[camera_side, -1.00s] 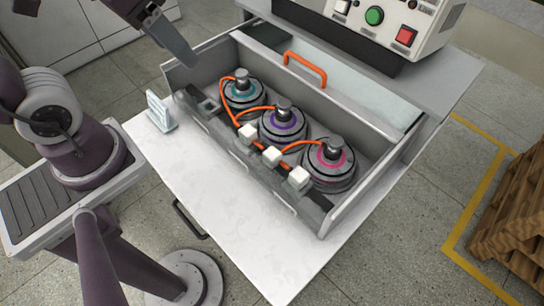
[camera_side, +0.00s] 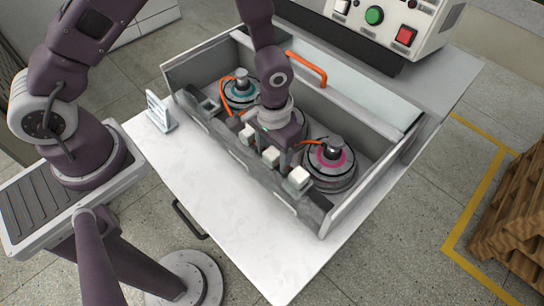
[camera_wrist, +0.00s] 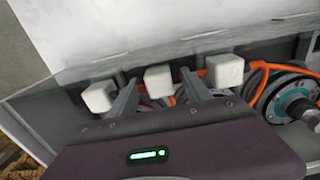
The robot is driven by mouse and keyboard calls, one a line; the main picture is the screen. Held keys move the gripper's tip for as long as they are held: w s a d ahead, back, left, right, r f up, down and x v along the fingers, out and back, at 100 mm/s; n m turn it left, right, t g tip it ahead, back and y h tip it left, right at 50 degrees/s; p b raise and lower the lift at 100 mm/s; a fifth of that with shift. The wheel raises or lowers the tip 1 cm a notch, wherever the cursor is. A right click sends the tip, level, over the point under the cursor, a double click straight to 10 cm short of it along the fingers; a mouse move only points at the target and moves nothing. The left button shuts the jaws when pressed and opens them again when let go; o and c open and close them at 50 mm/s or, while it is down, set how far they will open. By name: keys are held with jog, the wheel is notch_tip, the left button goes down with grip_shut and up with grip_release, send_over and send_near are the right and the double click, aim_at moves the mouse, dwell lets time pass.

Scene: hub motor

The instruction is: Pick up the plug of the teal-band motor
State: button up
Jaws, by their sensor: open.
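The teal-band motor (camera_side: 241,91) sits at the far left of the grey tray, and its teal ring shows at the right of the wrist view (camera_wrist: 290,104). Three white plugs stand in a row along the tray's front ledge: a left one (camera_side: 247,132), a middle one (camera_side: 271,156) and a right one (camera_side: 298,177). Orange cables cross, so I cannot tell which plug is the teal motor's. My gripper (camera_wrist: 160,78) is open, pointing down, with its fingers on either side of the middle plug (camera_wrist: 158,83) in the wrist view. Contact is unclear.
The purple-band motor (camera_side: 284,121) is mostly hidden behind my gripper. The pink-band motor (camera_side: 331,162) stands to its right. An orange handle (camera_side: 305,68) and the tray walls (camera_side: 385,175) surround the work.

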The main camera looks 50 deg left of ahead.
jog(key=shift+f, duration=0.35)
grip_shut()
jog(key=shift+r, duration=0.2)
